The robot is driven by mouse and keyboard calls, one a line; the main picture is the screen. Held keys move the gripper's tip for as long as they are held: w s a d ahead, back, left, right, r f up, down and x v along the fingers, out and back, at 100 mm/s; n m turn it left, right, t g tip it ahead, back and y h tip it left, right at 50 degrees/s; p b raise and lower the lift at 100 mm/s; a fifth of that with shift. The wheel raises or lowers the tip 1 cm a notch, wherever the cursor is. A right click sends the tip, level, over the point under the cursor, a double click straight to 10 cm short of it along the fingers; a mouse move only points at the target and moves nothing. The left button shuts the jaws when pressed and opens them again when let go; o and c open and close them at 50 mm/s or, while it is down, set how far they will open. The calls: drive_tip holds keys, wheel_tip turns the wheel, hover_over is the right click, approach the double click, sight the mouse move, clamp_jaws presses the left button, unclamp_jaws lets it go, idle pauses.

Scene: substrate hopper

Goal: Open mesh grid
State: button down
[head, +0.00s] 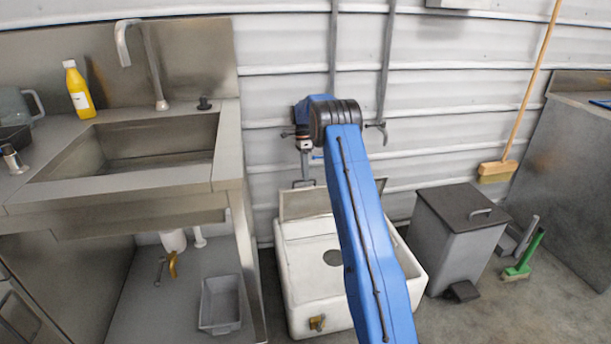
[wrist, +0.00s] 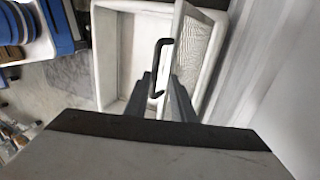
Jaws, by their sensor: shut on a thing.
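The mesh grid (head: 305,203) stands raised at the back of the white basin (head: 300,285), its lower edge near the rear rim. In the wrist view, the mesh grid (wrist: 203,55) is seen steeply edge-on along the right side of the basin (wrist: 106,60). A dark bracket-shaped handle (wrist: 158,62) sticks out from its frame. My gripper (wrist: 159,88) is shut on this handle. In the head view, my gripper (head: 303,182) is just above the grid's top edge.
A steel sink counter (head: 228,160) stands left of the basin. A grey lidded bin (head: 455,245) is close on its right. The corrugated wall (head: 270,130) with vertical pipes (head: 386,70) rises right behind. A brass tap (head: 317,323) is on the basin's front.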

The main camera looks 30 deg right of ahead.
drive_tip(key=shift+f, duration=0.95)
drive_tip(key=c, duration=1.8)
unclamp_jaws()
drive_tip(key=shift+w+f, duration=0.15)
drive_tip(key=shift+f, duration=0.25)
drive_tip(key=shift+c, duration=0.2)
wheel_tip(320, 180, up, 10)
drive_tip(key=shift+r, duration=0.2)
drive_tip(key=shift+w, duration=0.1)
